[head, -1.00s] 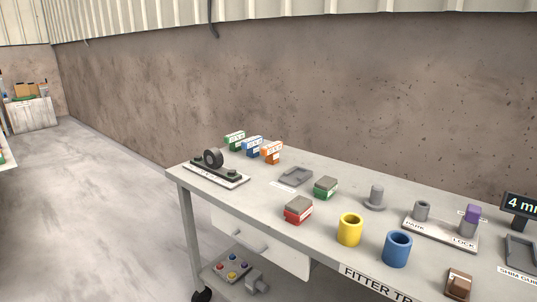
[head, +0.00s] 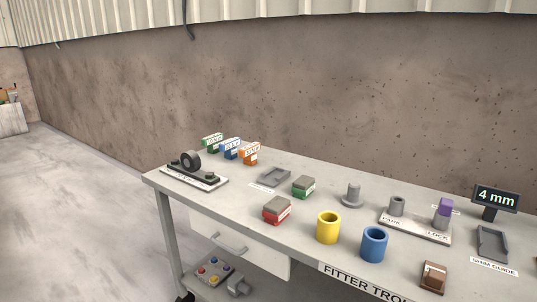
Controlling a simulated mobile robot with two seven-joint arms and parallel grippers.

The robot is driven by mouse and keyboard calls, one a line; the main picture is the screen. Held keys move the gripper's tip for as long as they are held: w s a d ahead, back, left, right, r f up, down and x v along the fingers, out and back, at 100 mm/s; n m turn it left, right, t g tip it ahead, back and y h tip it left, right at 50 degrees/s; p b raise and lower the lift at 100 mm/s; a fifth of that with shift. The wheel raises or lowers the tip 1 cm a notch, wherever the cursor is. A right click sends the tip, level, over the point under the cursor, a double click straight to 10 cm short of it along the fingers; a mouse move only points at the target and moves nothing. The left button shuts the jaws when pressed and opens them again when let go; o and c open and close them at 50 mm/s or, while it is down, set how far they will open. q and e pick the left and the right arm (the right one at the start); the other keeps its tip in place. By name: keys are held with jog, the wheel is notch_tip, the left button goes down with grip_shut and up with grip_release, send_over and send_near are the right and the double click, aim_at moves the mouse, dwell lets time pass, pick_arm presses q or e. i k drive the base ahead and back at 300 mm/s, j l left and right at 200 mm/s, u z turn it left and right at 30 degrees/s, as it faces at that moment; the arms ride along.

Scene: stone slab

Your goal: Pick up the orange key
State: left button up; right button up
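An orange piece with a white label (head: 250,154), which I take to be the orange key, stands at the back left of the grey trolley top (head: 330,190). It is the rightmost of a row of three similar labelled pieces, beside a blue one (head: 230,148) and a green one (head: 212,142). Its lower part is small in the view, and I cannot tell how it is held up. Neither of my grippers shows in the head view.
A dark fixture with a ring (head: 190,162) sits at the left end. Nearer stand a green-grey block (head: 304,187), red block (head: 276,210), yellow cup (head: 328,228) and blue cup (head: 374,245). A "4 mm" display (head: 496,198) is at right. A wall rises behind.

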aim_at(248, 153)
jog(key=i+j+z, duration=0.1)
jog(key=z, duration=1)
jog(key=j+z, duration=0.35)
jog(key=k+j+z, duration=0.15)
jog(key=j+z, duration=0.2)
jog(key=k+j+z, duration=0.1)
jog(key=j+z, duration=0.15)
jog(key=k+j+z, duration=0.2)
jog(key=j, duration=0.25)
jog(key=k+j+z, duration=0.1)
jog(key=j, duration=0.25)
jog(key=k+j+z, duration=0.1)
jog(key=j, duration=0.25)
jog(key=k, duration=0.1)
